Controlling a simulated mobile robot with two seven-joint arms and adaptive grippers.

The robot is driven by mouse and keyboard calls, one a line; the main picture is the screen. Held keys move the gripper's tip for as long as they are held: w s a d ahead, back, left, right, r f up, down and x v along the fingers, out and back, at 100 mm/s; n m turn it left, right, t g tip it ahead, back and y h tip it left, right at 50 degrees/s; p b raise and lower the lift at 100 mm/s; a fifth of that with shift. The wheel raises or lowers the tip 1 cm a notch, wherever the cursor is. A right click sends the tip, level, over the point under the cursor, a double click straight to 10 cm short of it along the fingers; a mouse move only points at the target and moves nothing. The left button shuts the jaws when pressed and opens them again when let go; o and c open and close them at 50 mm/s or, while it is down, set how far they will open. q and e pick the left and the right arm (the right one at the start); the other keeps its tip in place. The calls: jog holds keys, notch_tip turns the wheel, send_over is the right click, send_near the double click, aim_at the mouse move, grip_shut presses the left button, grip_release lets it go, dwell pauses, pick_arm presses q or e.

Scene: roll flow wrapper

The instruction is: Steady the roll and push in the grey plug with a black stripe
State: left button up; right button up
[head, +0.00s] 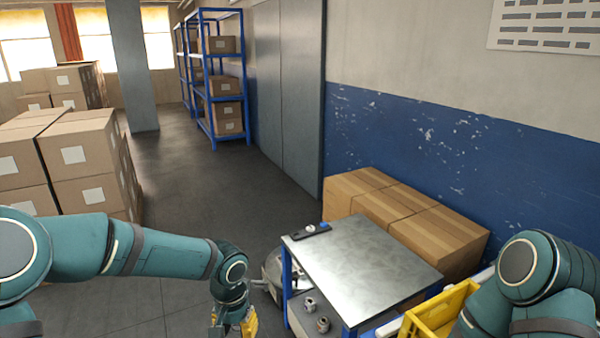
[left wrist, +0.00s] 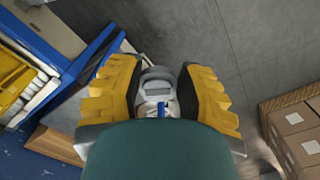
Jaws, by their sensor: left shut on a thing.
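My left gripper (head: 234,325) is low at the bottom edge of the head view, left of the metal-topped table (head: 365,262). In the left wrist view its two yellow fingers (left wrist: 158,95) stand either side of a pale grey thing (left wrist: 157,88) with a darker panel and a blue bit, and are shut on it. I cannot tell exactly what it is. My right arm shows at the right of the head view, but its gripper is out of view. I can make out neither the roll nor the grey plug with a black stripe.
A small dark device (head: 309,231) lies at the tabletop's back left corner. Metal parts (head: 322,324) sit on the shelf below. A yellow crate (head: 437,312) is at the right, cartons (head: 380,205) stand behind the table, stacked boxes (head: 80,165) at the left.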

pick_arm(q)
jog(key=shift+s+a+f+n, duration=0.2)
jog(key=shift+s+a+n, duration=0.2)
jog(key=shift+a+n, duration=0.2)
jog(key=shift+s+a+f+n, duration=0.15)
jog(key=shift+s+a+n, duration=0.3)
jog(key=shift+a, duration=0.3)
jog(key=shift+s+a+f+n, duration=0.2)
jog(key=shift+s+a+n, duration=0.15)
jog(key=shift+a+n, duration=0.25)
pick_arm(e)
jog(key=shift+w+a+n+t, duration=0.15)
jog(key=shift+a+n+t, duration=0.05)
jog(key=shift+a+n, duration=0.45)
jog(key=shift+w+a+n+t, duration=0.1)
jog(key=shift+a+n+t, duration=0.1)
jog(key=shift+a+n, duration=0.4)
jog(key=shift+a, duration=0.15)
